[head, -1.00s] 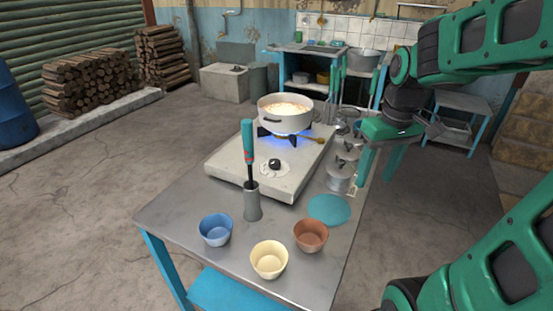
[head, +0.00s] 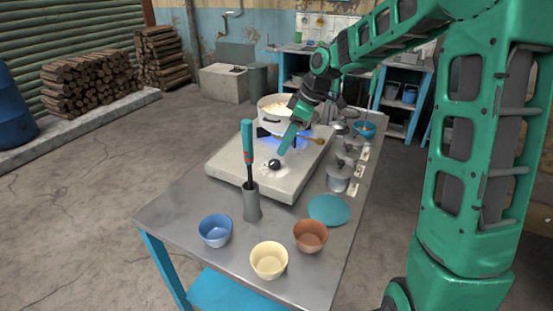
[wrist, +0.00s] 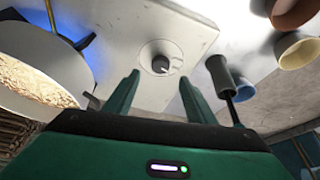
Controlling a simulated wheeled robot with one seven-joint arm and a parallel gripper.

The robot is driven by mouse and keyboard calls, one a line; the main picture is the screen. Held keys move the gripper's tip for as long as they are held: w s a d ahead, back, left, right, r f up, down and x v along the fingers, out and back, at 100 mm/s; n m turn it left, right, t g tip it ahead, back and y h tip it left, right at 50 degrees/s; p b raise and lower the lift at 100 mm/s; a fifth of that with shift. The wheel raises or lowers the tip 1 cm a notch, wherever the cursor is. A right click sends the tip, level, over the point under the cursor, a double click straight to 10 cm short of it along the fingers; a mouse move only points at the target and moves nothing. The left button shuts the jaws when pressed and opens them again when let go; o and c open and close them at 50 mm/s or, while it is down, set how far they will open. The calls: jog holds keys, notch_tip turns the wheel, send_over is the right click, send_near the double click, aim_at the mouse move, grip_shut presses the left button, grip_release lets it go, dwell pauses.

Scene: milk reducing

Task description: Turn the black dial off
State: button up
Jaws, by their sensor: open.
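The black dial (head: 274,164) sits on the front of the white stove (head: 238,163). In the wrist view the dial (wrist: 160,65) lies ahead of my gripper, between the lines of the two fingers. My gripper (head: 284,145) is above and close to the dial in the head view, its fingers pointing down at it. In the wrist view the two green fingers of my gripper (wrist: 159,82) are spread apart with nothing between them. I cannot tell whether they touch the dial. A blue flame (head: 268,146) burns under the white pot (head: 270,124).
A green-handled tool stands in a grey holder (head: 252,203) left of the dial. Blue (head: 215,231), cream (head: 269,262) and brown bowls (head: 310,236) stand at the table's near end. A lidded metal pot (head: 340,176) and a teal disc (head: 329,210) are to the right.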

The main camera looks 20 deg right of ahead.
aim_at(275, 162)
jog(key=x, duration=0.7)
jog(key=shift+f, duration=0.35)
jog(key=c, duration=1)
